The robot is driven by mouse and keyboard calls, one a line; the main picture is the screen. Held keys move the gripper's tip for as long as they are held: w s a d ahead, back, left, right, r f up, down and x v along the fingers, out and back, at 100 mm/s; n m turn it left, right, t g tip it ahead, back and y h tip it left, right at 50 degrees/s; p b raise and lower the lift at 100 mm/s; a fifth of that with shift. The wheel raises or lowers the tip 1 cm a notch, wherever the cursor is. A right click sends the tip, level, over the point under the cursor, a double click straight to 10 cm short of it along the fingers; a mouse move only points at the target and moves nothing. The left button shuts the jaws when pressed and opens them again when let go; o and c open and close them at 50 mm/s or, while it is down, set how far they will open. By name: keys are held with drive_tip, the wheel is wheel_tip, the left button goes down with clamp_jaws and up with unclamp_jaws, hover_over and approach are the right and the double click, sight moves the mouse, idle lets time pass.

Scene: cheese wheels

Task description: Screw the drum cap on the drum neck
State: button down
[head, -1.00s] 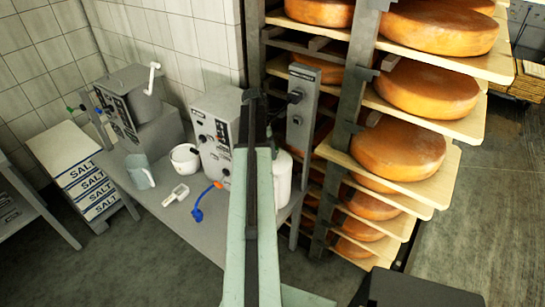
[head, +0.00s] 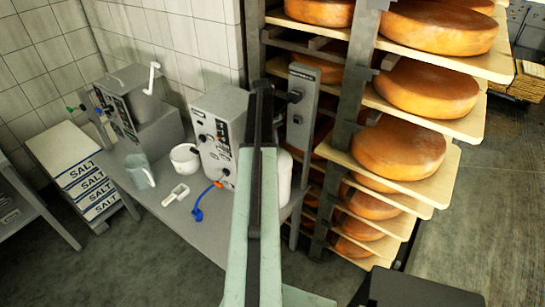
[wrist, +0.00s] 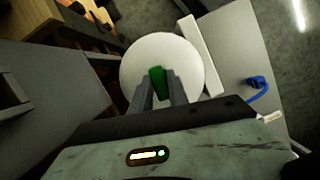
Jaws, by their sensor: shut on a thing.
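My gripper (wrist: 158,88) is shut on a small green piece, which I take for the drum cap (wrist: 157,77), in the wrist view. The cap is over the pale round top of the white drum (wrist: 186,62). The drum neck is not visible; the cap and fingers cover that part, and I cannot tell whether the cap touches it. In the head view the drum (head: 285,178) stands at the right end of the grey bench, partly behind my arm, which hides my gripper and the cap.
The grey bench (head: 222,240) also holds a grey control box (head: 212,125), a white pot (head: 185,158), a jug (head: 140,172), a white scoop (head: 176,194) and a blue tool (head: 198,210). A rack of cheese wheels (head: 398,150) stands close on the right.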

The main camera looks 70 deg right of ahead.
drive_tip(key=shift+s+a+f+m, duration=0.1)
drive_tip(key=shift+m, duration=0.3)
drive_tip(key=c, duration=1.2)
unclamp_jaws()
drive_tip(key=shift+a, duration=0.1)
drive_tip(key=shift+o, duration=0.2)
drive_tip(key=shift+d+r+p, duration=0.35)
drive_tip(key=shift+r+p, duration=0.05)
drive_tip(key=shift+p, duration=0.05)
drive_tip(key=p+v, duration=0.7)
drive_tip(key=shift+w+a+r, duration=0.15)
drive_tip(key=shift+w+r, duration=0.05)
drive_tip(key=shift+f, duration=0.15)
